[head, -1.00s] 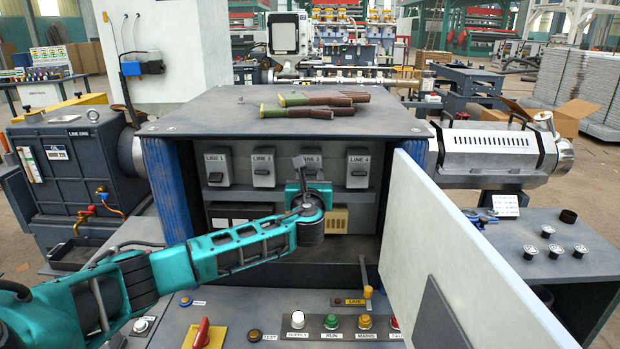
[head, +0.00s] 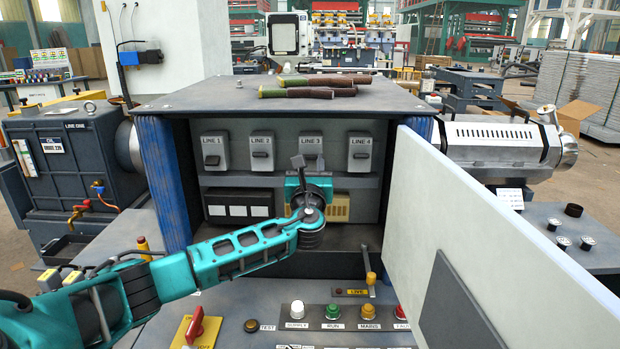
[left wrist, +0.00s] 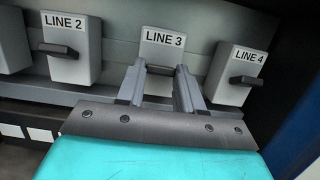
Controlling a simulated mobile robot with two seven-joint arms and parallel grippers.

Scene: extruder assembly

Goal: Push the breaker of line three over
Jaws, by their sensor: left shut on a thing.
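The line three breaker (head: 311,149) is a grey box labelled LINE 3 on the cabinet's back panel, between those of lines two and four. In the left wrist view its dark lever (left wrist: 160,70) lies between my finger ends. My left gripper (head: 308,162) reaches in from the left, in front of this breaker's lower part. In the left wrist view its two fingers (left wrist: 160,84) are shut on the lever, one on each side. The fingers and gripper body hide part of the breaker in the head view. My right gripper is not in view.
The breakers of line one (head: 214,151), line two (head: 261,152) and line four (head: 360,152) stand in the same row. An open cabinet door (head: 480,230) flanks the right side. A control panel with buttons (head: 333,312) is below. Brown-and-green rods (head: 305,88) lie on top.

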